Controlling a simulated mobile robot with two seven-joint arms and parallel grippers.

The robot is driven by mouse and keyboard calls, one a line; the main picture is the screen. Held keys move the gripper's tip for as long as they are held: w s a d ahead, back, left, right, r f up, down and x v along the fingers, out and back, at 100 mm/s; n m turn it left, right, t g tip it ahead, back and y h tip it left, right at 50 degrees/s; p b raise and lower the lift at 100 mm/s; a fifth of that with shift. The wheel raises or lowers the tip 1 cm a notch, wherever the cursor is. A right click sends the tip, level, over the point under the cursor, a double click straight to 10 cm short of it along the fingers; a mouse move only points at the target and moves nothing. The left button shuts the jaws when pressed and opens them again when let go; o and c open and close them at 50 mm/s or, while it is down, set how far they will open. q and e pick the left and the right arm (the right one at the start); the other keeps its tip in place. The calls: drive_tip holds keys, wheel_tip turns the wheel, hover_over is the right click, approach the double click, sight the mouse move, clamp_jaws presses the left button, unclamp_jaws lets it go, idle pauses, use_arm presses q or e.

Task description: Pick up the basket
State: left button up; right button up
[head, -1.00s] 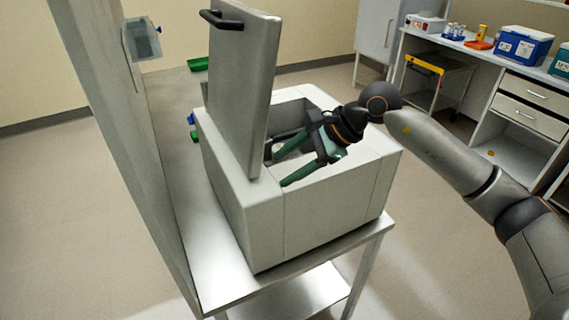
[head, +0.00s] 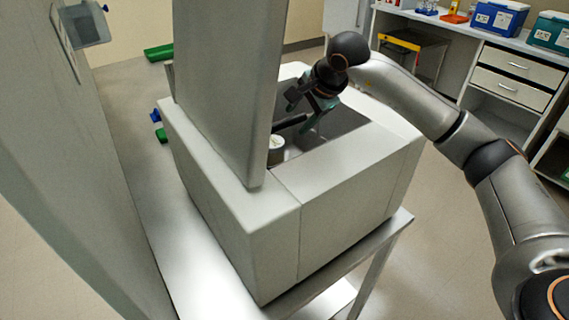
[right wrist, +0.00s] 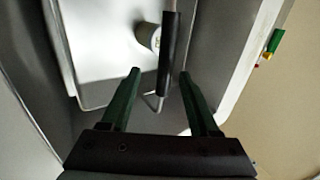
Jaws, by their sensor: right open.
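The basket's dark bar handle (right wrist: 168,53) runs up and down in the right wrist view, with a thin metal wire below it. The handle also shows in the head view (head: 291,123), inside the open top of a pale box (head: 345,180). The basket's body is mostly hidden in the head view by the raised lid. My right gripper (head: 302,112) is open above the opening, near the handle. In the right wrist view its green fingers (right wrist: 160,75) lie on either side of the handle's lower end, and the jaws are not closed on it. My left gripper is out of view.
A white round container (head: 276,143) is beside the handle. The raised lid (head: 225,85) stands at the opening's left. The box sits on a metal table (head: 205,270). A counter with blue and teal coolers (head: 498,17) stands at the back right.

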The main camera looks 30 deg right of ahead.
sight(287, 126)
drive_tip(key=x, duration=0.6)
drive_tip(key=shift+w+a+r+p, duration=0.2)
drive_tip(key=shift+w+a+p, duration=0.05)
drive_tip(key=shift+a+p, duration=0.1)
drive_tip(key=shift+w+f, duration=0.25)
drive_tip(key=shift+f, duration=0.15)
clamp_jaws()
idle(0.7)
drive_tip(key=shift+r, duration=0.1)
